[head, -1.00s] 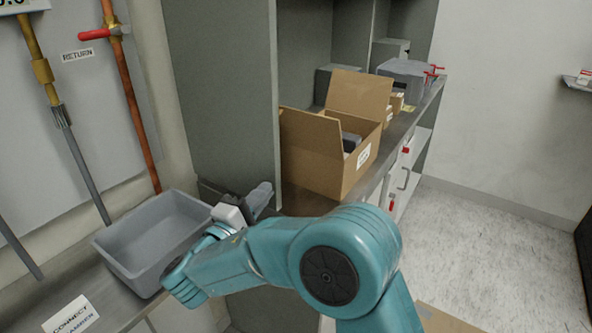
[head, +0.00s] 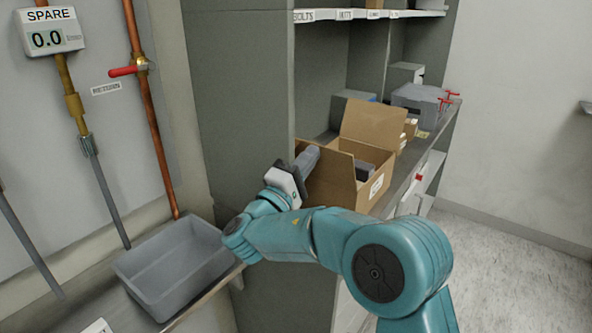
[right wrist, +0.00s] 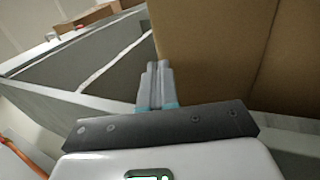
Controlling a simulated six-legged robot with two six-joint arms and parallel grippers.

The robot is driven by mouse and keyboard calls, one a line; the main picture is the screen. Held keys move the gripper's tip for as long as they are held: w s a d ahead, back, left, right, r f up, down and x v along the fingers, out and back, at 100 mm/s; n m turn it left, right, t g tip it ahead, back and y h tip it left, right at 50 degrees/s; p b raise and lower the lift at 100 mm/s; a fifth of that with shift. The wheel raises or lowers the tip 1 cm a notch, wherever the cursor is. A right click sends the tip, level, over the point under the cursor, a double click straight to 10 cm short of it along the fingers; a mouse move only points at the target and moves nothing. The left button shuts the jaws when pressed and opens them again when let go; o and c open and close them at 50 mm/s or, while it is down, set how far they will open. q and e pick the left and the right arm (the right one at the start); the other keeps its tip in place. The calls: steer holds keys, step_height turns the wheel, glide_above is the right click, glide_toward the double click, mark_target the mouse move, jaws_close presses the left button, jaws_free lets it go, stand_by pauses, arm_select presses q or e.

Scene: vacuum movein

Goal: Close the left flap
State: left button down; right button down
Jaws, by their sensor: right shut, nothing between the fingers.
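The open cardboard box (head: 376,198) stands on the counter in the head view, with dark items inside. Its left flap (head: 335,176) stands up on the near left side. Another flap (head: 374,122) stands up at the back right. My right gripper (head: 308,156) is shut and empty, its fingers at the outer left side of the left flap; whether they touch it I cannot tell. In the right wrist view the shut fingers (right wrist: 159,68) point at the edge of a brown cardboard face (right wrist: 205,50) that fills the upper right. My left gripper is not in view.
A tall grey cabinet panel (head: 238,110) stands left of the box, close to my right arm. A grey tub (head: 170,265) sits on the lower left bench. Grey equipment (head: 418,96) stands behind the box. The floor at right is clear.

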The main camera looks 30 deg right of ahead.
steer(key=shift+w+d+r, duration=0.1)
steer(key=shift+w+d, duration=0.1)
steer(key=shift+d, duration=0.15)
steer(key=shift+w+d+r+g+y+p, duration=0.3)
steer(key=shift+d+r+y+p, duration=0.3)
steer(key=shift+y, duration=0.2)
steer(key=shift+f, duration=0.15)
